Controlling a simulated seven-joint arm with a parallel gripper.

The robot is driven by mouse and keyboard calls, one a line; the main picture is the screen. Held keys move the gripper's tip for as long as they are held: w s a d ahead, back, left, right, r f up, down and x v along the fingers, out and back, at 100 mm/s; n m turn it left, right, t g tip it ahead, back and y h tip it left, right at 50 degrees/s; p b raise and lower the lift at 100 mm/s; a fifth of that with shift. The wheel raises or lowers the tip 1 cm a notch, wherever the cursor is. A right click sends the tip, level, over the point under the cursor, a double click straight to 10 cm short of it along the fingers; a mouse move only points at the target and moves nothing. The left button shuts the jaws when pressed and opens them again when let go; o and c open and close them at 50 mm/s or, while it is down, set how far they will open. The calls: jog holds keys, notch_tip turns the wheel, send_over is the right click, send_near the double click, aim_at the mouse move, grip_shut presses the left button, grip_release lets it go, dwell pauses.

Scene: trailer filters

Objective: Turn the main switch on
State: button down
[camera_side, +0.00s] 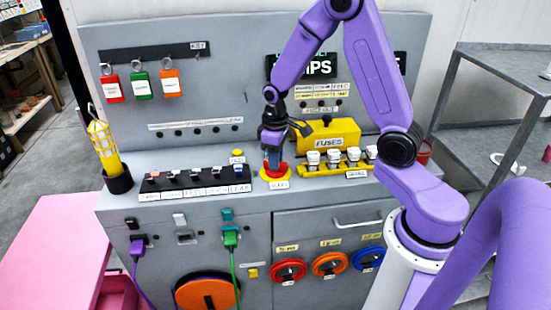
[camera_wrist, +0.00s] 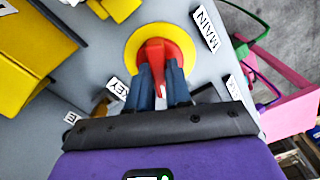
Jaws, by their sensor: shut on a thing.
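The main switch (camera_side: 275,175) is a red rotary knob on a round yellow base, on the grey console top, with a white label in front of it. In the wrist view, the red knob (camera_wrist: 153,50) has a raised handle, and the label beside it reads MAIN. My gripper (camera_side: 272,164) points down onto the knob from above. In the wrist view, its two dark blue fingers (camera_wrist: 160,85) close on either side of the red handle. The handle lies roughly in line with my gripper in that view.
A row of small switches (camera_side: 195,182) stands left of the knob. The yellow fuse box (camera_side: 330,136) and white-topped fuses (camera_side: 333,158) are close on the right. Key tags (camera_side: 140,84) hang on the back panel. A yellow lamp (camera_side: 104,146) stands at far left.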

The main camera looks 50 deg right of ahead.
jog(key=m, duration=0.6)
jog(key=shift+m, duration=0.3)
jog(key=m, duration=0.6)
dwell(0.4)
jog(key=c, duration=1)
grip_release()
jog(key=shift+c, duration=0.2)
jog(key=shift+r, duration=0.2)
notch_tip(320, 180, up, 17)
